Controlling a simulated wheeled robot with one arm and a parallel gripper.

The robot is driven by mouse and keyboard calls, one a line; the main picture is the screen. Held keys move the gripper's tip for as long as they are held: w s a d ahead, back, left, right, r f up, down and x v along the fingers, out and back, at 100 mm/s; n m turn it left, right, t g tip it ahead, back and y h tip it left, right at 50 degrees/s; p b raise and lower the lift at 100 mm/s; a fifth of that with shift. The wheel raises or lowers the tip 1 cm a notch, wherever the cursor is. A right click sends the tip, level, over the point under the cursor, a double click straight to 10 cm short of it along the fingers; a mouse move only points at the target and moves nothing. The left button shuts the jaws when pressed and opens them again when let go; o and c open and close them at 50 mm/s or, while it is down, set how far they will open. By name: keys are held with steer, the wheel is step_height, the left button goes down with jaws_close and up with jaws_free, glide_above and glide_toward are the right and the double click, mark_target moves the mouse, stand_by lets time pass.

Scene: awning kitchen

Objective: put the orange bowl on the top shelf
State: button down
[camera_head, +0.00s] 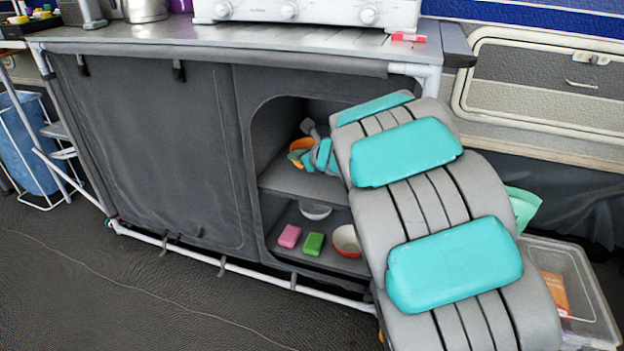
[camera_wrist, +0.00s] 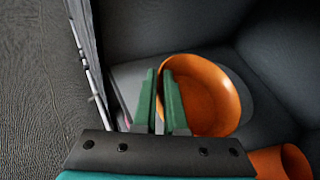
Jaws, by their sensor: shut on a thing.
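The orange bowl (camera_head: 301,144) is inside the open cabinet compartment, at the upper shelf (camera_head: 300,180). In the wrist view the orange bowl (camera_wrist: 212,95) shows its hollow inside. My gripper (camera_head: 310,160) reaches into the compartment beside the bowl. In the wrist view the green fingers of my gripper (camera_wrist: 164,90) are close together at the bowl's left rim, shut on it. My gripper hides part of the bowl in the head view. I cannot tell whether the bowl's base touches the shelf.
The lower shelf holds a white bowl (camera_head: 315,211), a pink block (camera_head: 289,236), a green block (camera_head: 313,244) and a red-rimmed bowl (camera_head: 346,240). Another orange object (camera_wrist: 283,163) is at the wrist view's lower right. A clear bin (camera_head: 590,300) stands right of my arm.

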step_height(320, 180, down, 7)
steer(key=shift+a+b, duration=0.1)
steer(key=shift+b, duration=0.75)
steer(key=c, duration=1)
jaws_free()
steer(key=shift+o, duration=0.2)
steer(key=v, duration=0.7)
steer(key=shift+s+p, duration=0.2)
steer(key=shift+p, duration=0.2)
steer(key=shift+r, duration=0.1)
